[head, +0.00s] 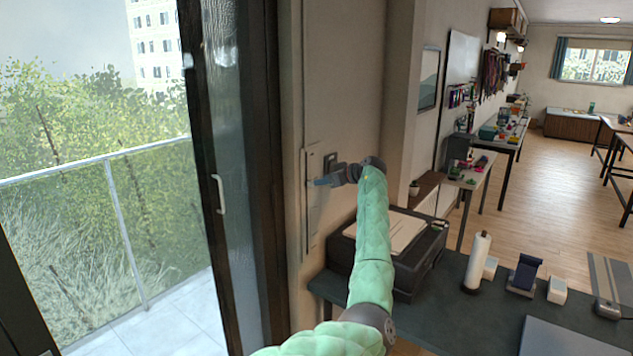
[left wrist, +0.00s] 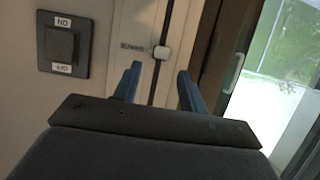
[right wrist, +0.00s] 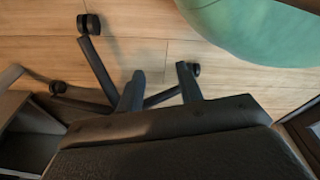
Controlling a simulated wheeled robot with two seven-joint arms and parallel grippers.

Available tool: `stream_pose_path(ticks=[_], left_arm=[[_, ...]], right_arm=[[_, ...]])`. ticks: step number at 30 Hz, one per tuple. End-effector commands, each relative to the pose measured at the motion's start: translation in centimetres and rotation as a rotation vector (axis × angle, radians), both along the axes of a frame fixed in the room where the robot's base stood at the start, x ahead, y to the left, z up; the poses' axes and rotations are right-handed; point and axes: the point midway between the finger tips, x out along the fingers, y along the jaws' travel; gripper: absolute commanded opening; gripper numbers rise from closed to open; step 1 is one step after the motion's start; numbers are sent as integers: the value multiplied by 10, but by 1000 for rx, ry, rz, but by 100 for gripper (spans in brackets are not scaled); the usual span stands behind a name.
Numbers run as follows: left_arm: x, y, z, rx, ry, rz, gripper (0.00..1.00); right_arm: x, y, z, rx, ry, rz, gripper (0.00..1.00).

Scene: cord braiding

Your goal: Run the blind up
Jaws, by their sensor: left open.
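A tall narrow pale panel (head: 311,225) is on the wall right of the glass door. In the left wrist view, the wall strip carries a small white knob (left wrist: 161,52) with a small label beside it, too small to read. My left gripper (head: 318,183) is open in front of the panel. Its blue fingertips (left wrist: 158,75) stand either side of the knob's line, and I cannot tell if they reach it. No blind cloth shows in any view. My right gripper (right wrist: 160,80) is open and empty above the floor, away from the panel.
A dark rocker switch (left wrist: 61,44) with ON and OFF labels is on the wall beside the panel. The glass door (head: 228,150) with its white handle is to the left. A black printer (head: 420,250) stands on the table below. A chair base (right wrist: 95,75) is under my right gripper.

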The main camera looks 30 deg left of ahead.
Motion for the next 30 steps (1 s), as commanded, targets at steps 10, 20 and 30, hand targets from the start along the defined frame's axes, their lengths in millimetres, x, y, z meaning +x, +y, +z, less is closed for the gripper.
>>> stream_pose_path(ticks=[10,20,30], left_arm=[[3,42,-16,0,1,1,42],[3,48,-20,0,0,1,42],[3,48,-20,0,0,0,0]], right_arm=[[-18,-4,-3,-2,14,0,36],[-21,-5,-4,-3,15,0,36],[-21,-5,-4,-3,15,0,36]])
